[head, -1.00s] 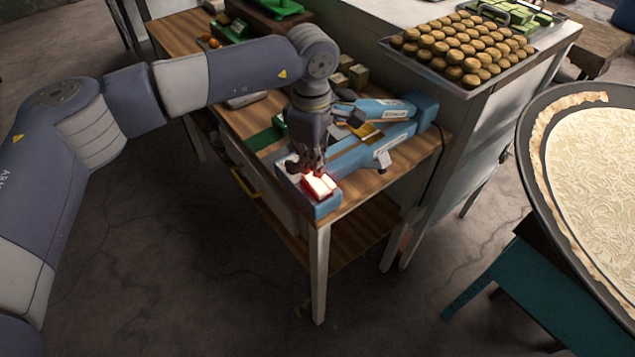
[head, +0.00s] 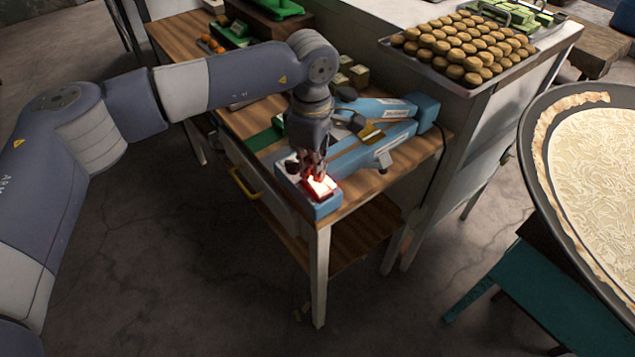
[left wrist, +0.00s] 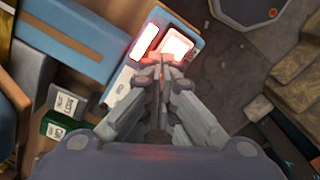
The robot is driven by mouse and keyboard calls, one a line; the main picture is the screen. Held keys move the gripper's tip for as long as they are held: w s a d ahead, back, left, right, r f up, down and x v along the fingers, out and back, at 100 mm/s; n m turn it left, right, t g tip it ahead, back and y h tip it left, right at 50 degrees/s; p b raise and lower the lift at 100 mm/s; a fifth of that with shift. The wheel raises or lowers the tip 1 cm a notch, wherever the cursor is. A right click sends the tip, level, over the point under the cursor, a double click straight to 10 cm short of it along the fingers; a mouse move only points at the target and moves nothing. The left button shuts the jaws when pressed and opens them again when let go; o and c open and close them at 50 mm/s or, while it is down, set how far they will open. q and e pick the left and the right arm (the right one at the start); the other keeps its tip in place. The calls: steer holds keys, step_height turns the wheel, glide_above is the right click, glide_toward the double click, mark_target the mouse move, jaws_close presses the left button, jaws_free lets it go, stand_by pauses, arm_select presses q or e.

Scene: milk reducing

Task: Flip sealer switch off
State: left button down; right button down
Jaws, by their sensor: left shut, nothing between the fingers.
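The blue sealer (head: 385,155) lies on the wooden table. Its red switch (head: 321,187) glows brightly at the near end of the sealer, by the table's front corner. My left gripper (head: 318,175) points down at the switch with its fingertips right at it; whether they touch cannot be told. In the left wrist view the closed fingertips (left wrist: 163,62) meet at the edge of the lit switch (left wrist: 177,44), with nothing between them. My right gripper is in neither view.
A tray of round brown pieces (head: 465,45) stands on the white cabinet behind. A large pan with pale shreds (head: 590,150) is at the right. A yellow handle (head: 243,183) sticks out from the table's side. A black cable runs down at the sealer's far end.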

arm_select(q)
steer(key=shift+f+b, duration=0.35)
steer(key=shift+f, duration=0.1)
steer(key=shift+s+r, duration=0.1)
steer(key=shift+r+p, duration=0.35)
steer(key=shift+r, duration=0.4)
steer(key=shift+r+p, duration=0.95)
steer(key=shift+r, duration=1.8)
